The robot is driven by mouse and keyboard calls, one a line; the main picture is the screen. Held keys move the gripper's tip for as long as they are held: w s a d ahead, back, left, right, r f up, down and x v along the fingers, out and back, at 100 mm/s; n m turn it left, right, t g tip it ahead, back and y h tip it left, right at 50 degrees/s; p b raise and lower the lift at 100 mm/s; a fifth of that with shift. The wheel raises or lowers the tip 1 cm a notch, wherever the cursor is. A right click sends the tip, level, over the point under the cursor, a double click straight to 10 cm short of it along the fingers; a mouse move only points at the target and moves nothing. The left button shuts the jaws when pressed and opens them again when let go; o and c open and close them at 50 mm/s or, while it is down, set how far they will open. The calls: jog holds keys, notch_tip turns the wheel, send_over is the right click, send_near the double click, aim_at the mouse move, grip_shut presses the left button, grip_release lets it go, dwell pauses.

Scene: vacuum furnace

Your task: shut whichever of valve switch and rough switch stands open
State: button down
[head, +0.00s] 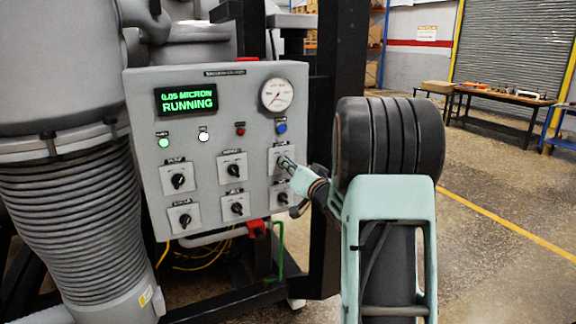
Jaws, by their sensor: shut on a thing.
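A grey control panel (220,130) carries two rows of dark rotary switches on pale plates. The upper row has a left switch (178,181), a middle switch (233,170) and an upper right switch (279,151), whose knob is mostly hidden by my gripper. The lower row has a left switch (185,220), a middle switch (237,208) and a right switch (283,198). Their labels are too small to read, so I cannot tell which are valve and rough. My gripper (284,163) reaches in from the right, shut on the upper right switch's knob.
The display (186,99) reads "0.05 MICRON RUNNING" in green. A pressure gauge (277,94) sits at the panel's upper right, above small buttons and lamps. A ribbed bellows (75,220) stands at left, a dark post (338,80) behind the panel. Open floor lies right.

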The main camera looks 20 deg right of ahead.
jog(key=shift+f+b, duration=0.1)
jog(key=shift+b, duration=0.25)
jog(key=shift+a+n+b, duration=0.15)
jog(key=shift+n+b, duration=5.55)
jog(key=shift+n, duration=0.2)
jog(key=c, duration=2.1)
grip_release()
